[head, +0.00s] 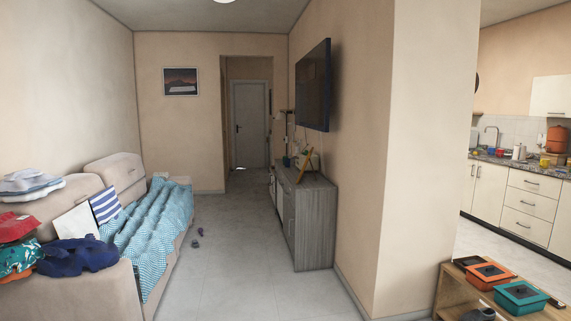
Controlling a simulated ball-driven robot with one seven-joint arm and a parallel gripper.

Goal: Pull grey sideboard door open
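The grey sideboard (315,224) stands against the right wall of the living room, below the wall-mounted TV. It has a wood-grain look, and its end panel faces me. Its front, with the door (289,218), faces left toward the sofa and shows at a steep angle. A small handle seems to show on the front. The door looks shut, though the steep angle makes this hard to judge. My gripper is not in view.
A beige sofa (121,169) with a blue throw (150,235) and clothes fills the left side. Dark shoes (196,242) lie on the floor. The tiled floor (235,265) between sofa and sideboard is otherwise clear. A wall corner (425,150) and low table (450,290) stand at right.

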